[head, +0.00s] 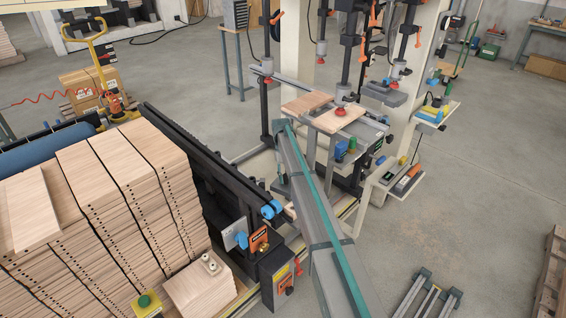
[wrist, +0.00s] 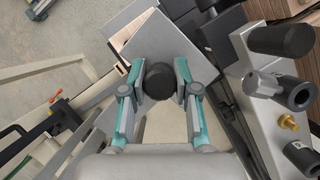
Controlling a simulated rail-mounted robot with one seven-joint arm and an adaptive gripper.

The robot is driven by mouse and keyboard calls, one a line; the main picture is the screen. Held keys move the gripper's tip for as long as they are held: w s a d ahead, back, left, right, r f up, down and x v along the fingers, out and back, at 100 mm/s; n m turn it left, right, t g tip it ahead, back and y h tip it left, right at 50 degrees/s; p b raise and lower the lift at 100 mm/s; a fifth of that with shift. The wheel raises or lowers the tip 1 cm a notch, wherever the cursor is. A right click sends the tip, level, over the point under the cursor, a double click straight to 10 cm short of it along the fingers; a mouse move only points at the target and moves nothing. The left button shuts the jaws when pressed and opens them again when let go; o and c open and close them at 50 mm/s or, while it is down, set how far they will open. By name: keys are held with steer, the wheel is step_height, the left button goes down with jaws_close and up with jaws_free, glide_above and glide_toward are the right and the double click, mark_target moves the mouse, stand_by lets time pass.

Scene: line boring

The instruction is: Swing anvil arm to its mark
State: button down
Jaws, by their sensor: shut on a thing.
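In the wrist view my gripper (wrist: 160,82) has its two teal-and-grey fingers closed on a round black knob (wrist: 160,81), one finger on each side. A flat grey plate (wrist: 165,42) lies just beyond the knob, with a pale wood edge showing beside it. I cannot tell for sure whether the knob and plate belong to the anvil arm. I cannot make out a mark. In the head view my long grey arm with a teal stripe crosses the middle and hides the gripper and what it holds.
Right of the fingers, a grey block (wrist: 265,100) carries black cylinders and a brass fitting (wrist: 288,122). In the head view, tall stacks of drilled boards (head: 125,185) fill the left, beside a dark rail. Boards (head: 338,118) lie under red-footed clamps.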

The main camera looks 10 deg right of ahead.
steer(key=shift+s+d+n+h, duration=0.3)
steer(key=shift+s+d+n, duration=0.05)
steer(key=shift+d+n, duration=0.55)
steer(key=shift+n, duration=0.1)
steer(key=shift+s, duration=0.1)
steer(key=shift+s+d+n+t+h, duration=0.15)
steer(key=shift+d+n+t+h, duration=0.1)
steer(key=shift+d+n, duration=0.25)
steer(key=shift+s+d+n+t+h, duration=0.15)
steer(key=shift+d+n+h, duration=0.1)
steer(key=shift+d+n, duration=0.25)
steer(key=shift+s+d+n+p, duration=0.1)
steer(key=shift+d+n+p, duration=0.1)
steer(key=shift+n+p, duration=0.15)
steer(key=c, duration=0.9)
jaws_free()
steer(key=shift+o, duration=0.2)
